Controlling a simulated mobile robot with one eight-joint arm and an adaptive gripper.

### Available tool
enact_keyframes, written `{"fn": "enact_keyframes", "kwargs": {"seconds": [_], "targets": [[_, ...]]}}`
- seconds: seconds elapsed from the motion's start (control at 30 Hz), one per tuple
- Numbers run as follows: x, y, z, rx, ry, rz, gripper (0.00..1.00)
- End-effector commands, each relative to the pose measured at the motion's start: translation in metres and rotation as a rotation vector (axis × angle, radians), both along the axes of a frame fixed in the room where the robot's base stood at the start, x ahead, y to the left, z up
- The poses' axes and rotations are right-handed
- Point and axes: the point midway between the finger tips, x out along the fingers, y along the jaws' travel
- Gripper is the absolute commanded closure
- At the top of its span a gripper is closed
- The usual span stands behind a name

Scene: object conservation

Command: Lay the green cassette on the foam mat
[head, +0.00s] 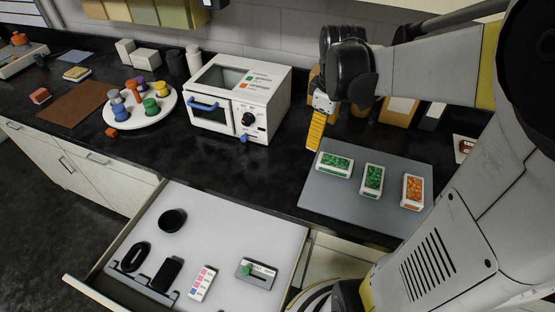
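Two white-framed cassettes with green grainy faces lie on the grey mat at the right: a left one (335,164) and a middle one (372,180). I cannot tell which is the one named. The flat grey mat (325,205) on the counter looks like foam. A similar cassette with an orange face (412,191) lies at its right.
An open drawer (225,225) holds a black round dish, dark items, a coloured card and a green-knobbed device. A white oven-like box (240,97) stands left of my gripper. A round tray (140,118) with coloured pieces and a brown mat (75,103) are farther left.

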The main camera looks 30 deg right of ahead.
Motion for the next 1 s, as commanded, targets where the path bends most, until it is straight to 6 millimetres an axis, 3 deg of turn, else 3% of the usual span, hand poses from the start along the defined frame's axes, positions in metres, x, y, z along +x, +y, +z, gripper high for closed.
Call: {"fn": "enact_keyframes", "kwargs": {"seconds": [0.03,0.2,0.4,0.6,1.0], "targets": [[-0.007,0.029,0.011,-0.004,-0.051,-0.040,0.27],[-0.028,0.105,0.036,0.044,-0.247,-0.225,0.27],[-0.056,0.164,0.042,0.173,-0.420,-0.396,0.27],[-0.068,0.185,0.041,0.254,-0.483,-0.473,0.27],[-0.069,0.186,0.041,0.261,-0.487,-0.481,0.27]]}}
